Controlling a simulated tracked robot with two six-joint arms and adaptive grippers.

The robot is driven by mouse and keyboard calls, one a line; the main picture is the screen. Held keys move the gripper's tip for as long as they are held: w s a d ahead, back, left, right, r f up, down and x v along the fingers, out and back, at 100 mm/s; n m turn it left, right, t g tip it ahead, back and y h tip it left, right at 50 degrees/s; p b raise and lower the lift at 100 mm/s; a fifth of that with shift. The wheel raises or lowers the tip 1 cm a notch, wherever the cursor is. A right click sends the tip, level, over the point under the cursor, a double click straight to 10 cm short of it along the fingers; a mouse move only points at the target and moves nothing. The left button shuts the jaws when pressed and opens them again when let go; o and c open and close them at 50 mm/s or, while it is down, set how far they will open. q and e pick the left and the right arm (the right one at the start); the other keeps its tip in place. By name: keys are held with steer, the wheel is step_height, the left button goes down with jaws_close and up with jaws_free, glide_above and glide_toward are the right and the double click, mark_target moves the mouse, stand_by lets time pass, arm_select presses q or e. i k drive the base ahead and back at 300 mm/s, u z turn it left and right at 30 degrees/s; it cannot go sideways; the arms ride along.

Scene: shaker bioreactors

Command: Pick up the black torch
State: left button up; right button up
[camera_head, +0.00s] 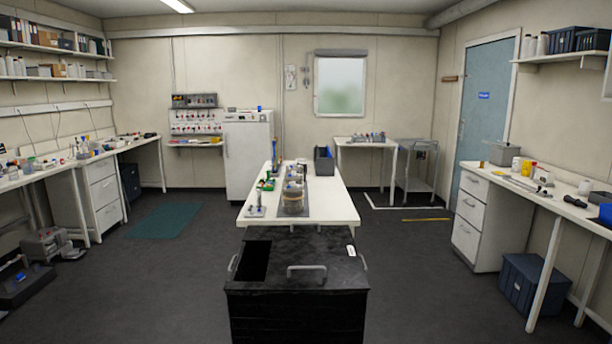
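A small black object (575,201) lies on the right-hand bench (560,212), towards its near end. It may be the black torch, but it is too small to tell for sure. Another small dark object (150,135) lies at the far end of the left bench, and I cannot tell what it is. Neither of my grippers shows in the head view.
A white table (330,205) with jars and small items stands in the middle. A white drawer unit (485,222) and a blue crate (532,283) are under the right bench. Dark cases (42,245) lie on the left floor. Floor is open on both sides.

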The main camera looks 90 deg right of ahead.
mark_target(567, 198)
steer(key=u, duration=0.1)
steer(key=i, duration=0.2)
steer(key=z, duration=2.4)
steer(key=i, duration=0.2)
steer(key=z, duration=2.2)
steer(key=i, duration=3.05)
steer(key=u, duration=0.55)
